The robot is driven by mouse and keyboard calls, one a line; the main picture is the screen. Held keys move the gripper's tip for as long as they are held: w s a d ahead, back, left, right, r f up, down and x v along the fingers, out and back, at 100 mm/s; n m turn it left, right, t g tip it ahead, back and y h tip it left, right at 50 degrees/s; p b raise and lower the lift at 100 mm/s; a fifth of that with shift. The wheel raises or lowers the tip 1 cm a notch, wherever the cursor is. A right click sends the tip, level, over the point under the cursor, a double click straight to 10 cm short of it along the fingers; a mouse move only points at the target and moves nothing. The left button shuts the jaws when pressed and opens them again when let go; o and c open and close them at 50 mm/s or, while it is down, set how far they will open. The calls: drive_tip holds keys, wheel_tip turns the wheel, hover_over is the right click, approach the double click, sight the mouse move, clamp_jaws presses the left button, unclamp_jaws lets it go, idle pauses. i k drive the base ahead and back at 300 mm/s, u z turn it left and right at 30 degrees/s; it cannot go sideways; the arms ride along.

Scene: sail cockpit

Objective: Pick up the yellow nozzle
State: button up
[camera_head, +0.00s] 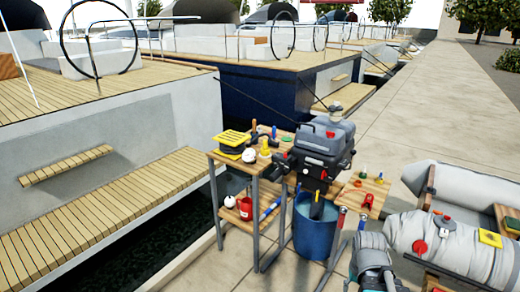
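A small upright yellow piece (265,147), which looks like the yellow nozzle, stands on the left wooden shelf (247,163) of the grill cart. It is small in the picture, so its exact shape is hard to tell. It stands beside a yellow slatted block (234,138) and a dark tool. A grey jointed part at the bottom, right of the blue bucket, appears to be my arm. My gripper's fingertips do not show. Nothing is seen touching the yellow piece.
The dark grill (323,150) stands right of the shelf, with a blue bucket (314,226) below. A right side shelf (360,196) holds small items. A grey inflatable boat (450,243) lies at right. Moored boats line the left. The paved quay (440,105) is clear behind.

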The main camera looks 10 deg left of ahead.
sight(265, 151)
drive_tip(key=i, duration=0.9)
drive_tip(key=z, duration=0.05)
